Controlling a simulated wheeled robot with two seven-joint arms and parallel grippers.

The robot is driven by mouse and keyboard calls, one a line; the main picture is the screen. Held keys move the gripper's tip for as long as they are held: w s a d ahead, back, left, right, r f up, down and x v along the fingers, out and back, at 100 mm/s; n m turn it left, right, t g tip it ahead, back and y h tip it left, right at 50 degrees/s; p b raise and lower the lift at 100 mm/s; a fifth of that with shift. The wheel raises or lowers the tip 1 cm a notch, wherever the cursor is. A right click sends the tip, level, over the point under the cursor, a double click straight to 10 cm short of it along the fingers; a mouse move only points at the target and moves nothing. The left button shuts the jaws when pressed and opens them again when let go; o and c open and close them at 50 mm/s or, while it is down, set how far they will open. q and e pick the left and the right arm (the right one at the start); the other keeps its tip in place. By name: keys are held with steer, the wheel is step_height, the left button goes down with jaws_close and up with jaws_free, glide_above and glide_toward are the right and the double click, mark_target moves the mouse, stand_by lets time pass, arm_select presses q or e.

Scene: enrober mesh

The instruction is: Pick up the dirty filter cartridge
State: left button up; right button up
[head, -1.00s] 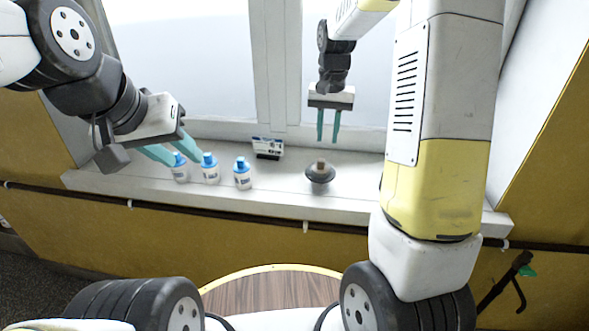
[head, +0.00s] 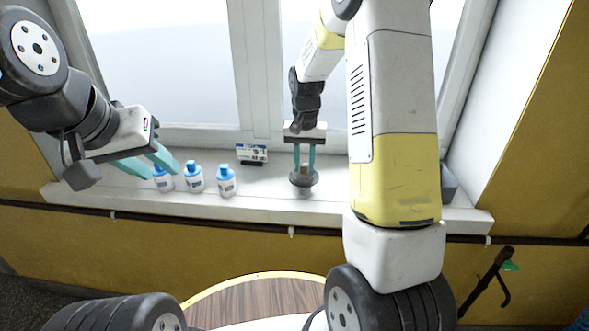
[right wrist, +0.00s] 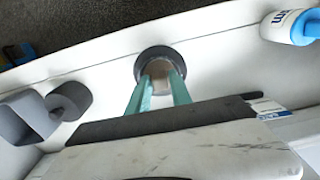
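What looks like the dirty filter cartridge is a short brownish cylinder (right wrist: 157,67) in a dark grey, round, dish-like base (head: 303,181) on the white sill. My right gripper (head: 304,165) points down over it. Its two teal fingers stand on either side of the brown top, and the wrist view shows a gap between them. I cannot tell whether they touch the cylinder. My left gripper (head: 158,170) is open and empty, at the leftmost of the blue-capped bottles, its fingers partly overlapping that bottle in the view.
Three white bottles with blue caps (head: 226,182) stand on the sill (head: 265,208) left of the cartridge. A small label card (head: 252,153) stands behind. The right wrist view shows a grey box (right wrist: 28,117) and a dark cylinder (right wrist: 70,99) at left. Window panes rise behind the sill.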

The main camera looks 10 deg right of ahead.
jaws_close()
stand_by(1.3)
